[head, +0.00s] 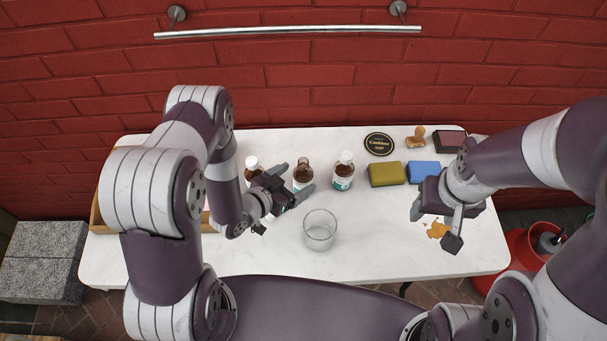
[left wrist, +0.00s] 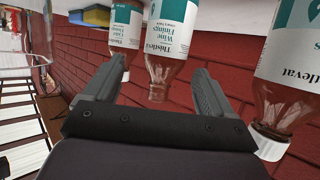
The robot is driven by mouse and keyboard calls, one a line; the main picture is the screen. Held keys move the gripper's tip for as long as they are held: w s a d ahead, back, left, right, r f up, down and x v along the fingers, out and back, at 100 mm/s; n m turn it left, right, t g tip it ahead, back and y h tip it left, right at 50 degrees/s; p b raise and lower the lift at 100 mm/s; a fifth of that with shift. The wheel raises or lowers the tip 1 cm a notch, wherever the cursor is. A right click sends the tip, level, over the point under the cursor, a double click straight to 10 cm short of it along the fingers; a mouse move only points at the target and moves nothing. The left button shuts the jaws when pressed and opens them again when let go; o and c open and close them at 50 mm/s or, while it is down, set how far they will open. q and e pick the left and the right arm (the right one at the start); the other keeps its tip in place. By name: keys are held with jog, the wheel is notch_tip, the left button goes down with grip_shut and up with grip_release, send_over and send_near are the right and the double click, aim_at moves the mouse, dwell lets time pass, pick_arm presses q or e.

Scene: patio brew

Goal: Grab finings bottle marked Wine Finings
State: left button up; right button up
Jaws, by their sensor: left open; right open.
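The bottle marked Wine Finings (left wrist: 174,32) is in the middle of the left wrist view, which shows it upside down. It is brown with a white and teal label and no visible cap. In the head view it is the middle bottle (head: 302,170) of three. My left gripper (head: 298,177) is open, its fingers pointing at this bottle on either side of it; contact cannot be told. It also shows in the left wrist view (left wrist: 160,82). My right gripper (head: 436,226) is open and empty over the table's right side, above an orange-brown patch (head: 438,230).
White-capped bottles stand left (head: 253,166) and right (head: 343,170) of the middle one. A clear glass (head: 320,230) stands in front. A yellow block (head: 386,174), a blue block (head: 422,171), a black round sign (head: 380,144) and a wooden stamp (head: 416,137) lie to the right.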

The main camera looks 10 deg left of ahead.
aim_at(300, 167)
pick_arm(q)
jog(key=x, duration=0.6)
jog(key=shift+w+a+f+p, duration=0.1)
jog(key=shift+w+f+p, duration=0.2)
jog(key=shift+p, duration=0.1)
jog(key=shift+r, duration=0.1)
jog(key=c, duration=1.2)
jog(key=shift+c, duration=0.2)
jog(key=shift+r, duration=0.15)
jog(key=shift+r, duration=1.7)
jog(key=s+d+r+b, duration=0.1)
jog(key=s+d+r, duration=0.4)
jog(key=d, duration=0.5)
notch_tip(300, 167, up, 2)
jog(key=shift+s+r, duration=0.15)
jog(key=shift+s, duration=0.05)
jog(key=shift+d, duration=0.2)
